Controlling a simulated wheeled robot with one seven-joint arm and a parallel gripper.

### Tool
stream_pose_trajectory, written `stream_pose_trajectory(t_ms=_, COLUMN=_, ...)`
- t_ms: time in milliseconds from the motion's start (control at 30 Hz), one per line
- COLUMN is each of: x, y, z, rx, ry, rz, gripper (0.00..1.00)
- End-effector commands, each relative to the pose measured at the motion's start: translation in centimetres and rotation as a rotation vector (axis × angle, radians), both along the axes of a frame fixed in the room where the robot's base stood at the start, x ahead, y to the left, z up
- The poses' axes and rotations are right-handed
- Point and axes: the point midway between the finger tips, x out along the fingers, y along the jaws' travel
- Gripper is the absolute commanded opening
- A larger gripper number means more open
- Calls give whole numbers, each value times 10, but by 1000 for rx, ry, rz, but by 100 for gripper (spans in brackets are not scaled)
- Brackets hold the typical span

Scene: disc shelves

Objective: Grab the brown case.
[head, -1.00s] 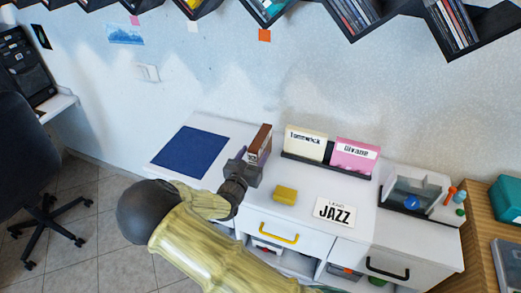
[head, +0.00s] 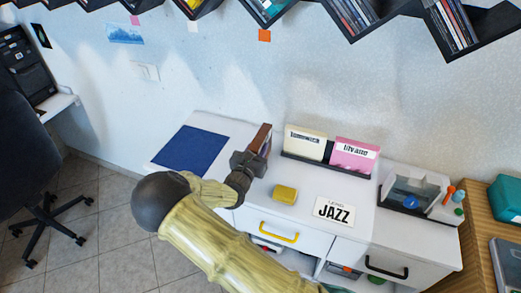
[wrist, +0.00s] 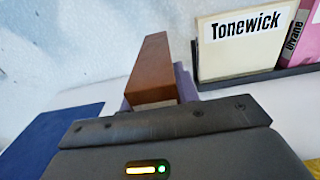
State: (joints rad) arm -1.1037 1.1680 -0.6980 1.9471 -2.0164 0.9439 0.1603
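The brown case (head: 263,137) stands upright on the white cabinet top, left of the two labelled cases. My gripper (head: 257,152) is right at its near end, with the case reaching away beyond the gripper body. In the wrist view the brown case (wrist: 153,67) rises just beyond my dark gripper body, its pale lower edge partly hidden.
A cream case (head: 305,143) and a pink case (head: 354,155) stand in a dark rack to the right. A yellow block (head: 285,193) and a JAZZ card (head: 334,212) lie nearer. A blue mat (head: 190,151) lies left. Black wall shelves (head: 360,22) hang above.

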Motion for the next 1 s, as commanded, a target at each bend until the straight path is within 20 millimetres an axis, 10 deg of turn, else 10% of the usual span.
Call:
stream_pose_trajectory(t_ms=467, x=0, y=0, z=9, rx=1, ry=-3, rz=0, gripper=2)
stream_pose_trajectory(t_ms=1000, x=0, y=0, z=93, rx=3, ry=-3, rz=0, gripper=2)
